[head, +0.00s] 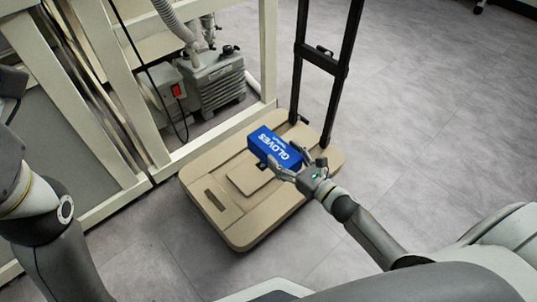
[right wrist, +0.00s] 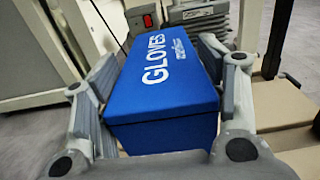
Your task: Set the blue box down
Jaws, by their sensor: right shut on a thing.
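The blue box (head: 273,146), marked GLOVES, is in my right gripper (head: 287,161) above or on the beige platform cart (head: 238,229). Its near end and lettered top fill the middle of the right wrist view (right wrist: 160,90), with a finger along each side. My right gripper is shut on the box. I cannot tell whether the underside of the box touches the cart deck. My left arm shows at the left of the head view, but its gripper is out of the picture.
The cart's black upright handle (head: 342,70) stands at its far right side. A cream metal frame (head: 215,135) runs along the cart's far left side, with a grey pump (head: 215,82) behind it. The grey floor (head: 440,120) to the right is clear.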

